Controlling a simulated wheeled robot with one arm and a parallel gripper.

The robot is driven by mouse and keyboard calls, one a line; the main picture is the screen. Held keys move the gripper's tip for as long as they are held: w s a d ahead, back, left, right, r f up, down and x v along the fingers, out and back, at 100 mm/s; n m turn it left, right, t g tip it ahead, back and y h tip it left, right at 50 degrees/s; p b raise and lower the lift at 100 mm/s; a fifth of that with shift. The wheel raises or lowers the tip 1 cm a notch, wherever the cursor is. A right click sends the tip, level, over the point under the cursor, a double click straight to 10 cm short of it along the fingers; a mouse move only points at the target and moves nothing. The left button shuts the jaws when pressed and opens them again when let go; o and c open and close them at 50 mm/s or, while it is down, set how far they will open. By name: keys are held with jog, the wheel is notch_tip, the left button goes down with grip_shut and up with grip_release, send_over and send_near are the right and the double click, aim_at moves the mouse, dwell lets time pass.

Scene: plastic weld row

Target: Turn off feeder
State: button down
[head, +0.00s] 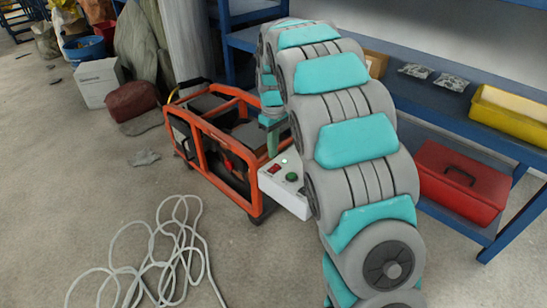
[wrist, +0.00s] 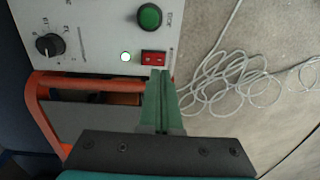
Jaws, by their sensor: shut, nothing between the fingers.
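The feeder is an orange-framed machine (head: 205,150) on the floor, with a white control box (head: 280,185) at its right end. In the wrist view its white panel (wrist: 90,25) carries a red rocker switch (wrist: 153,57), a lit green-white lamp (wrist: 125,56), a round green button (wrist: 149,16) and a black knob (wrist: 50,45). The red switch also shows in the head view (head: 274,169). My gripper (wrist: 159,73) is shut and empty, its green fingertips at the lower edge of the red switch in the picture. I cannot tell whether they touch it.
A blue shelf bench (head: 450,118) holds a yellow bin (head: 505,118) and, lower down, a red toolbox (head: 462,183). A coil of pale hose (head: 165,250) lies on the open floor. Sacks and a white box (head: 98,82) stand behind left.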

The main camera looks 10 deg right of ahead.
notch_tip(320, 180, up, 8)
jog(key=shift+w+d+r, duration=0.15)
jog(key=shift+d+r, duration=0.05)
jog(key=shift+r, duration=0.05)
